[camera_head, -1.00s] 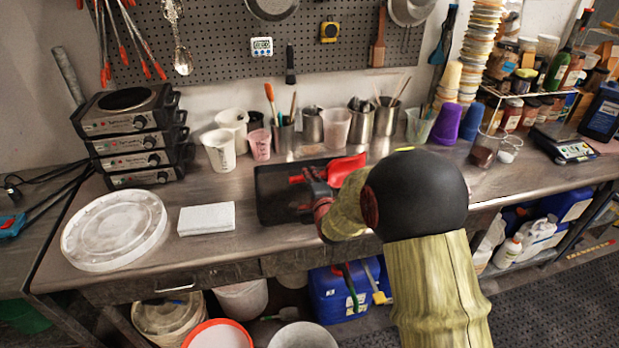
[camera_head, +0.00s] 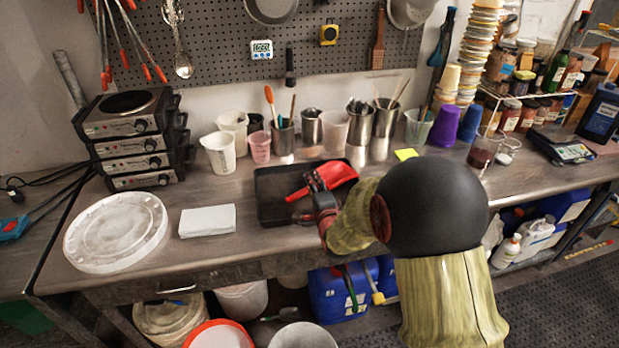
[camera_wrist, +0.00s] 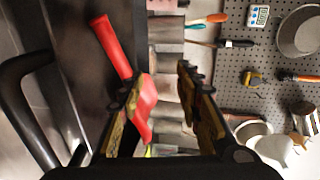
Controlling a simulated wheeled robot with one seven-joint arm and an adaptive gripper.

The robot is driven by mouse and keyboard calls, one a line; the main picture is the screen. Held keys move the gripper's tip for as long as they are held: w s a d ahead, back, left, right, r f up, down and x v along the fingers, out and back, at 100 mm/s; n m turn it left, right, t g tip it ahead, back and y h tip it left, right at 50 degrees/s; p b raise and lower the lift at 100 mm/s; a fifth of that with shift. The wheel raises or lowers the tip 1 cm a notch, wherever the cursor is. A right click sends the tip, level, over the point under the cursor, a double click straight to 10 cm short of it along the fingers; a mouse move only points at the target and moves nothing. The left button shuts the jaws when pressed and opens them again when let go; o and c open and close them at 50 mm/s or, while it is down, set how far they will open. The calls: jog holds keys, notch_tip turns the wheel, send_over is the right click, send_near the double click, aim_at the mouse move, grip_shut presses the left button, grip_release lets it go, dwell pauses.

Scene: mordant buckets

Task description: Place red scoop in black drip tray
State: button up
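The red scoop (camera_head: 338,172) lies at the black drip tray (camera_head: 272,212). Its handle is over the tray floor, and its bowl is toward the tray's far right side. In the wrist view the scoop's handle (camera_wrist: 112,45) lies across the dark tray (camera_wrist: 78,50), and its bowl is partly hidden behind one finger. My gripper (camera_head: 322,196) is at the tray's right part, close to the scoop. In the wrist view the fingers of my gripper (camera_wrist: 160,98) are spread, with a gap between them. Whether the scoop's bowl touches the rim is unclear.
White cups (camera_head: 219,152), metal cups and purple cups (camera_head: 446,126) stand behind the tray along the wall. A white cloth stack (camera_head: 207,221) and a round white lid (camera_head: 115,232) lie to the left. A yellow note (camera_head: 406,154) lies to the right.

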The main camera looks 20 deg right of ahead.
jog(key=s+a+r+n+g+y+p, duration=0.1)
jog(key=s+a+r+n+g, duration=0.1)
jog(key=s+a+r+n, duration=0.4)
jog(key=s+a+r+n+g+y, duration=0.1)
jog(key=s+a+r+n+g, duration=0.2)
jog(key=s, duration=0.6)
jog(key=s+a+r+n+g, duration=0.1)
jog(key=s+n, duration=0.4)
jog(key=s, duration=0.6)
jog(key=s+a+r+n+g+y, duration=0.1)
jog(key=s+a+n+g, duration=0.3)
jog(key=s, duration=0.7)
jog(key=shift+a+r+n, duration=0.2)
jog(key=shift+r+n, duration=0.6)
jog(key=shift+n, duration=0.3)
